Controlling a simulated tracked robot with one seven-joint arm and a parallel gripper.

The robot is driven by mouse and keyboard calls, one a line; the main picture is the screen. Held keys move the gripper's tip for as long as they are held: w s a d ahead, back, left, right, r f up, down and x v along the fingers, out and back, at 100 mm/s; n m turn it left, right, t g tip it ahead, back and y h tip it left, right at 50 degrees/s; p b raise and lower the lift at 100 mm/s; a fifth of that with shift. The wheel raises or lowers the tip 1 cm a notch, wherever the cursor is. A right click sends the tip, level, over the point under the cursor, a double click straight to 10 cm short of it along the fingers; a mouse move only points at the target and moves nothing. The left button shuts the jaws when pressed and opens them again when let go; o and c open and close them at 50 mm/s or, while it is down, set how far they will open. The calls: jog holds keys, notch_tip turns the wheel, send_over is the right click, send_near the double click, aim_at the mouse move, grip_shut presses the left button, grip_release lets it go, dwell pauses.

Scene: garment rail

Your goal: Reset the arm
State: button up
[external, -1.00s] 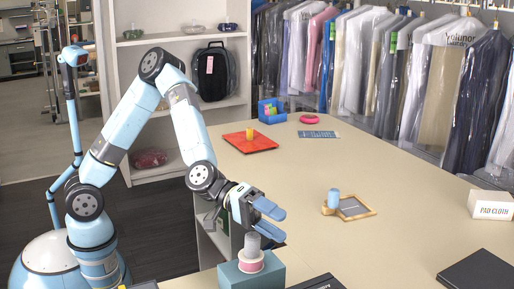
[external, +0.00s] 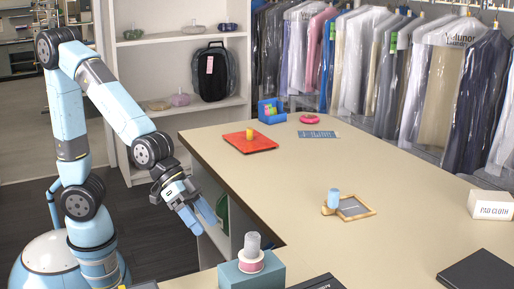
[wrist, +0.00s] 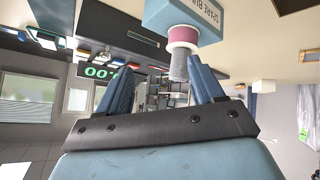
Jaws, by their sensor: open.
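My gripper (external: 199,219) is open and empty in the external view. It points down and to the right, beside the left edge of the table, over the shelf unit under it. In the wrist view my open gripper (wrist: 158,92) shows both blue fingers with nothing held between them. A pink spool with a grey cylinder on top (external: 251,253) stands on a teal box (external: 251,276) at the table's near corner, to the right of my gripper and apart from it. The teal box also shows in the wrist view (wrist: 205,22), with the pink spool (wrist: 184,35) on it.
The table edge (external: 236,199) lies just right of my gripper. A red tray (external: 262,146), a wooden frame with a blue cylinder (external: 334,199) and a pad cloth box (external: 492,206) are on the table. White shelves (external: 150,72) stand behind the arm.

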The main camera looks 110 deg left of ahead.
jog(key=s+a+r+g+y, duration=0.1)
jog(key=s+a+r, duration=0.1)
jog(key=s+a, duration=0.3)
jog(key=s+a+r+g, duration=0.1)
jog(key=s+a, duration=0.4)
jog(key=s, duration=0.9)
jog(key=s+a+r+y, duration=0.1)
jog(key=s+a+r, duration=0.2)
jog(key=s, duration=0.6)
jog(key=shift+s+a+m+g+y, duration=0.3)
jog(key=shift+s+a+m+g, duration=0.1)
jog(key=shift+a, duration=0.65)
